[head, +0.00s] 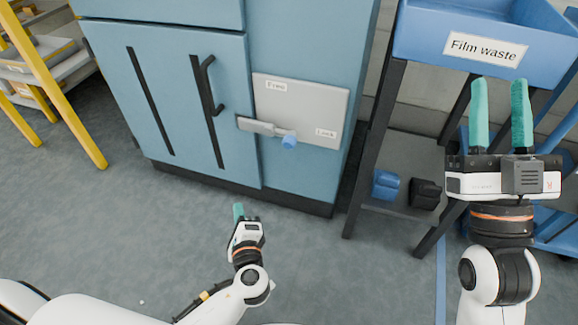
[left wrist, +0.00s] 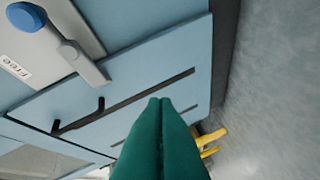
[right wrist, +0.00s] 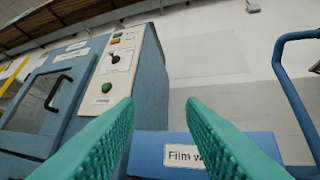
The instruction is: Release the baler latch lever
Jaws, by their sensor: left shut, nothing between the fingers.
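The latch lever (head: 262,128) is a grey bar with a blue knob (head: 289,142) on a grey plate (head: 325,105) on the blue baler (head: 300,40). The bar lies nearly level, its left end at the door edge. In the left wrist view the lever (left wrist: 80,57) and knob (left wrist: 22,17) are at upper left, by a label (left wrist: 14,68) reading "Free". A lower right label (head: 326,133) is too small to read surely. My left gripper (head: 238,208) is shut and empty, below and left of the lever, apart from it. My right gripper (head: 500,85) is open and empty, right of the baler.
The baler door (head: 180,100) has a black handle (head: 207,85). A blue "Film waste" bin (head: 425,40) on a dark-legged stand is at right, near my right gripper. A yellow-framed rack (head: 60,85) is at far left. The floor before the baler is clear.

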